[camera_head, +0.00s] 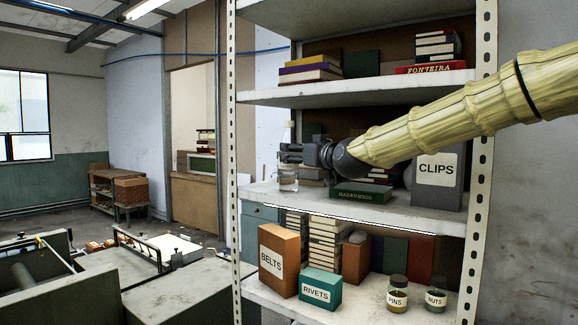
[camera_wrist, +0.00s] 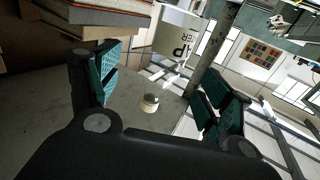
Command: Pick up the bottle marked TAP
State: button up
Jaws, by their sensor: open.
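The bottle (camera_head: 288,184) stands at the left end of the middle shelf in the head view, clear with a pale label, partly hidden behind my gripper. In the wrist view its white label (camera_wrist: 176,36) is at the top, with only part of the lettering, "AP" and "ER", readable. A small pale round piece (camera_wrist: 149,102) shows between the fingers; I cannot tell whether it is the bottle's cap. My gripper (camera_head: 284,153) is open at the bottle's upper part in the head view. Its teal-padded fingers (camera_wrist: 160,92) are apart in the wrist view, with nothing clamped.
The middle shelf (camera_head: 340,208) also holds a green book (camera_head: 362,193) and a grey CLIPS box (camera_head: 436,170). A perforated post (camera_head: 233,150) rises just left of the bottle. The upper shelf (camera_head: 350,90) is above my gripper. Books (camera_wrist: 90,15) lie close beside the left finger.

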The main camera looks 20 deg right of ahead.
jog(key=shift+w+a+r+p, duration=0.15)
jog(key=shift+w+p, duration=0.25)
jog(key=shift+w, duration=0.4)
jog(key=shift+w+a+f+p, duration=0.1)
jog(key=shift+w+a+p, duration=0.25)
jog(key=shift+w, duration=0.5)
jog(key=shift+w+a+r+p, duration=0.1)
jog(key=shift+w+p, duration=0.4)
jog(key=shift+w, duration=0.3)
jog(key=c, duration=1.2)
